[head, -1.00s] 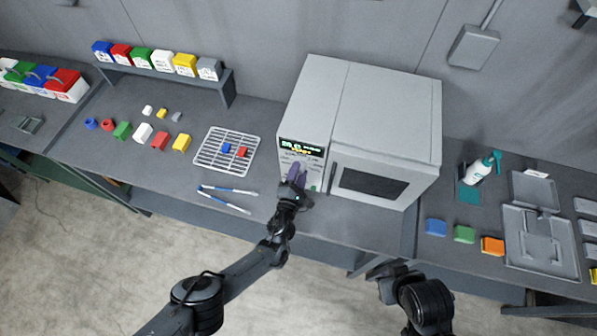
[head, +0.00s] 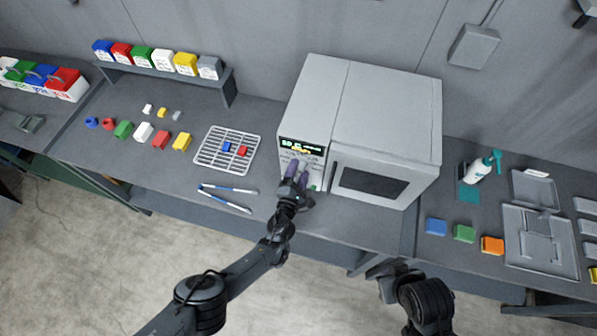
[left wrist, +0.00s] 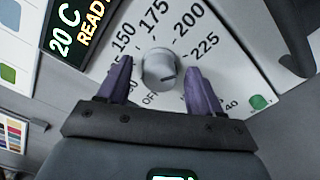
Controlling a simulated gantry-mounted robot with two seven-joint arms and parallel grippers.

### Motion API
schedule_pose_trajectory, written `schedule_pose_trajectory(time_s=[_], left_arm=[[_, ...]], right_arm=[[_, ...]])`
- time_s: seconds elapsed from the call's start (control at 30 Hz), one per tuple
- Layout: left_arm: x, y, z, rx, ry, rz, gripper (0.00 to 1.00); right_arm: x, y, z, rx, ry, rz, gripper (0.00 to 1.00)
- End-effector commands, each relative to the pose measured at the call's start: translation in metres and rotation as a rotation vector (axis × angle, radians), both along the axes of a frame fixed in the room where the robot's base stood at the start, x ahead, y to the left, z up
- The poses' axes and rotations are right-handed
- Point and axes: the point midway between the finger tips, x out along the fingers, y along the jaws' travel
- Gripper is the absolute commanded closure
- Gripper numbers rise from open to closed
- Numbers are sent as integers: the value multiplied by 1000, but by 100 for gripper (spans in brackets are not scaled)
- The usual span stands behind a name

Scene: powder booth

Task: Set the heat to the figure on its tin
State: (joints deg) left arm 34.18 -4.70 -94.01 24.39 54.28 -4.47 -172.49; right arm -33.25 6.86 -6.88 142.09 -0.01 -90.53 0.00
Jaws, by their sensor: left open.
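A grey-white oven (head: 385,110) stands on the bench. Its front panel carries a lit display (head: 301,147), which reads 20 C READY in the left wrist view (left wrist: 75,28). Below it is a round grey dial knob (left wrist: 158,68) with a dark mark at its lower right, ringed by figures including 150, 175, 200 and 225. My left gripper (head: 297,170) is at the panel, its purple fingers open on either side of the knob, with gaps showing. Coloured tins (head: 162,60) stand on a shelf; their labels are too small to read. My right arm shows, but no right fingers.
A wire rack (head: 210,160) holding a small blue and a small red block lies left of the oven. Blue-white tongs (head: 228,190) lie near the front edge. Several coloured blocks (head: 160,140) lie further left. A spray bottle (head: 478,168) and trays are at the right.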

Motion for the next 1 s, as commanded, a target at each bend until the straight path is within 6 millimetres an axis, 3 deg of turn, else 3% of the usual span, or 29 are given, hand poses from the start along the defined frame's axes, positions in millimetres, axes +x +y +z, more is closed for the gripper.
schedule_pose_trajectory(time_s=[0.27, 0.57, 1.0], left_arm=[[-9, 2, 2, -1, 1, -1, 35], [-57, 16, 4, 1, 3, -1, 35], [-98, 27, 1, 0, -2, -1, 35]], right_arm=[[0, 1, 8, 4, 0, -3, 100], [0, 1, 38, 4, 0, -3, 100], [0, -1, 35, -5, 0, 4, 100]])
